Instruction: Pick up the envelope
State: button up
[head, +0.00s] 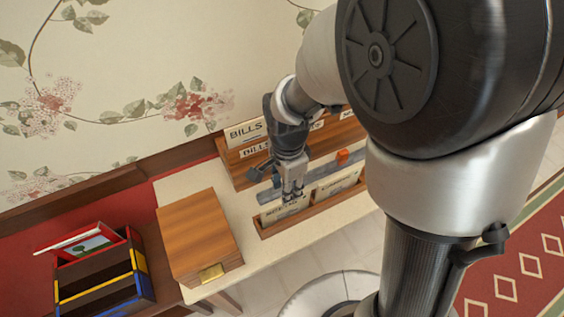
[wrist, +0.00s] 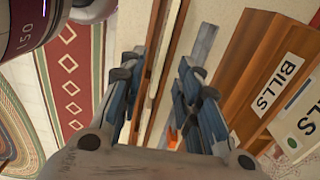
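No thing shows clearly as a loose envelope. Pale cards or envelopes with printed words (head: 285,213) stand in a long, low wooden tray (head: 263,233) at the table's front. A pale piece marked BILLS (head: 245,132) stands upright in the wooden organizer (head: 238,172) at the back; I cannot tell if it is an envelope. My gripper (head: 292,195) points down over the tray's left part and hides some of it. In the wrist view my gripper (wrist: 158,82) is open, with the tray (wrist: 157,60) seen between its fingers and nothing held.
A wooden box (head: 196,228) with a brass clasp sits on the table (head: 181,184), left of the tray. A small orange thing (head: 342,155) lies near a grey bar (head: 268,195) between organizer and tray. A patterned red rug (head: 500,265) covers floor at right.

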aim_at(286, 210)
jog(key=f+b, duration=0.2)
jog(key=f, duration=0.2)
jog(key=f+b, duration=0.1)
jog(key=f, duration=0.4)
jog(key=shift+w+a+f+b, duration=0.1)
jog(key=shift+w+f+b, duration=0.1)
jog(key=shift+b, duration=0.15)
jog(key=shift+r, duration=0.1)
grip_shut()
